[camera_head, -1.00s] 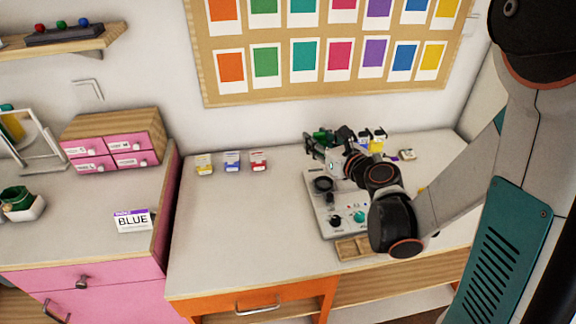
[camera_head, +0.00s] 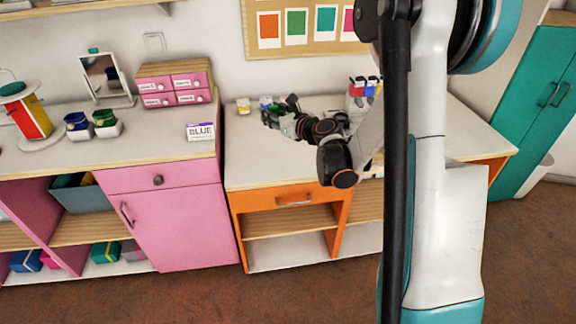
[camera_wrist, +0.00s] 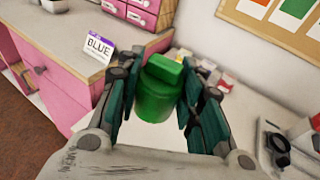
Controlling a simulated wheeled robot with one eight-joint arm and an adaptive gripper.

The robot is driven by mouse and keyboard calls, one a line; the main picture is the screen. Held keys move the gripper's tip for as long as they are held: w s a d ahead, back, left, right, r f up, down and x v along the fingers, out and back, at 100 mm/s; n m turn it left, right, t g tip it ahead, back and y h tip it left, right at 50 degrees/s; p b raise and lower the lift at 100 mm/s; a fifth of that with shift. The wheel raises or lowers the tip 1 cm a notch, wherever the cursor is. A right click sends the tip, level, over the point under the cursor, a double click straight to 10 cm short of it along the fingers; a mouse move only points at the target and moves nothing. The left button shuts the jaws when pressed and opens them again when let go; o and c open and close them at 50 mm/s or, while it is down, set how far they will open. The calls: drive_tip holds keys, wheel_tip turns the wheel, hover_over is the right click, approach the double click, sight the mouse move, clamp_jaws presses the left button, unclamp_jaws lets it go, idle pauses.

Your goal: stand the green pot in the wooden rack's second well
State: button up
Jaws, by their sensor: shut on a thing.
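My gripper (camera_wrist: 160,110) is shut on a green pot (camera_wrist: 158,95), a rounded jar with a block-like green top, in the wrist view. The dark fingers press its two sides, and it appears held above the pale worktop. In the head view my gripper (camera_head: 276,118) is small, over the left part of the worktop (camera_head: 245,150), and the green pot (camera_head: 279,108) is only partly visible there. I cannot make out the wooden rack in either view now; my arm covers much of the worktop.
A pink cabinet (camera_head: 185,225) stands left, its top higher than the worktop. On it are a BLUE card (camera_head: 200,131), pink drawers (camera_head: 172,88), a mirror and pots in white holders (camera_head: 107,130). Small cartons (camera_wrist: 226,84) and a device (camera_wrist: 278,146) flank my gripper.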

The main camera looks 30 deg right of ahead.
drive_tip(key=w+d+f+h+b, duration=0.1)
drive_tip(key=w+d+f+b, duration=0.15)
drive_tip(key=w+d, duration=0.65)
drive_tip(key=b, duration=0.5)
hover_over(295, 157)
drive_tip(key=shift+m, duration=0.4)
wheel_tip(295, 157, down, 16)
drive_tip(key=shift+r, duration=0.1)
drive_tip(key=shift+f+b, duration=0.6)
drive_tip(key=shift+f, duration=1.8)
drive_tip(key=shift+f, duration=0.1)
drive_tip(key=o, duration=1.1)
